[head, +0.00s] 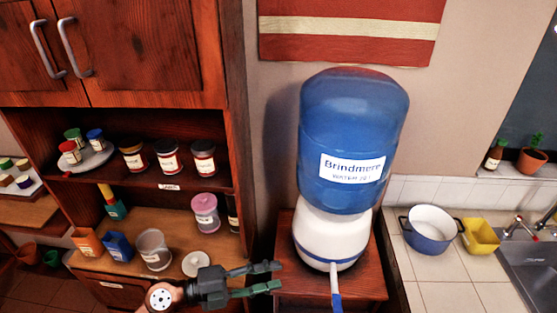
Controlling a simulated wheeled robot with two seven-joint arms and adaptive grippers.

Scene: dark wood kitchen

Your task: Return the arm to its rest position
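My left gripper (277,276) shows at the bottom middle of the head view, its arm coming in from the lower left. Its two dark, green-tinged fingers point right and stand apart, with nothing between them. The fingertips show in front of the left edge of the small wooden stand that bears the water dispenser. My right gripper is not in the head view.
A blue water bottle (340,130) sits on a white dispenser base (330,240) on the wooden stand (365,285). Shelves with jars (203,160) are at left.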

